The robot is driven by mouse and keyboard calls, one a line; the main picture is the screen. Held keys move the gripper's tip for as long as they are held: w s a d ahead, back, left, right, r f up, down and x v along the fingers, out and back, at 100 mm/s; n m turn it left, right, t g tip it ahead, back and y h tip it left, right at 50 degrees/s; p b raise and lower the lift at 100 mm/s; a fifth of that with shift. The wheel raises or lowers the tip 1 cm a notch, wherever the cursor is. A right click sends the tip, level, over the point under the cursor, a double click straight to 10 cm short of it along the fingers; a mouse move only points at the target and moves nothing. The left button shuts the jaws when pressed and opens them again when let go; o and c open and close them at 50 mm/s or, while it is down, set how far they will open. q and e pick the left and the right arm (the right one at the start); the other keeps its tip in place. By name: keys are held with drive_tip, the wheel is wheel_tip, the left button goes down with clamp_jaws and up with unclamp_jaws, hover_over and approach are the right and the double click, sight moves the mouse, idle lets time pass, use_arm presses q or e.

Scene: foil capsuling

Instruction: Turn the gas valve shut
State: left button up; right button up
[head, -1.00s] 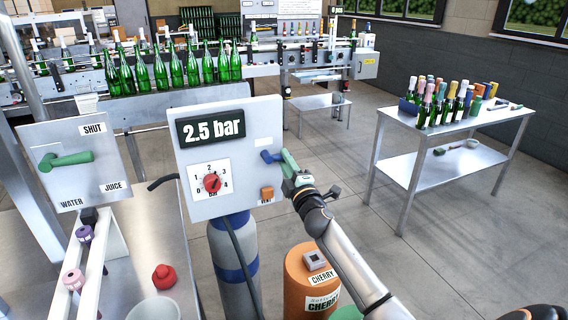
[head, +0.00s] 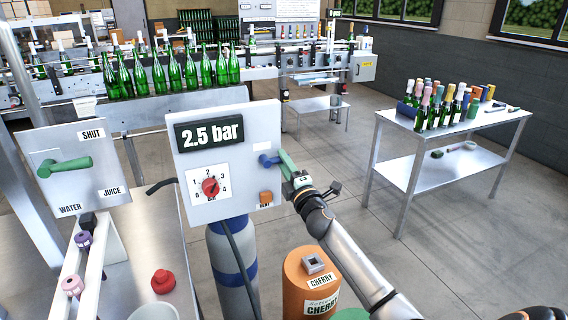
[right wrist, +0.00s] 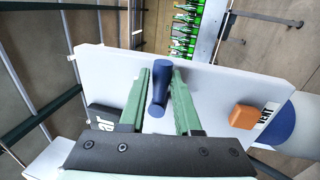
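The gas valve is a short blue handle (head: 268,160) on the right side of a white panel (head: 240,210). The panel also carries a "2.5 bar" display (head: 211,131) and a dial with a red knob (head: 210,186). My right gripper (head: 284,161) has green fingers and is at the panel's right edge, by the handle. In the right wrist view the blue handle (right wrist: 160,90) lies between the two open fingers (right wrist: 160,95), with a narrow gap showing beside it. No firm grip is visible. My left gripper is not in view.
An orange button (head: 265,197) sits below the handle. A gas cylinder (head: 233,265) and an orange cherry drum (head: 310,280) stand below. Left is a panel with a green lever (head: 66,165). A steel table (head: 395,120) with bottles stands right, with clear floor before it.

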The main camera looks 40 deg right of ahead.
drive_tip(key=o, duration=0.3)
drive_tip(key=b+v, duration=0.1)
drive_tip(key=v, duration=1.1)
drive_tip(key=shift+s+f, duration=0.15)
drive_tip(key=shift+s, duration=0.1)
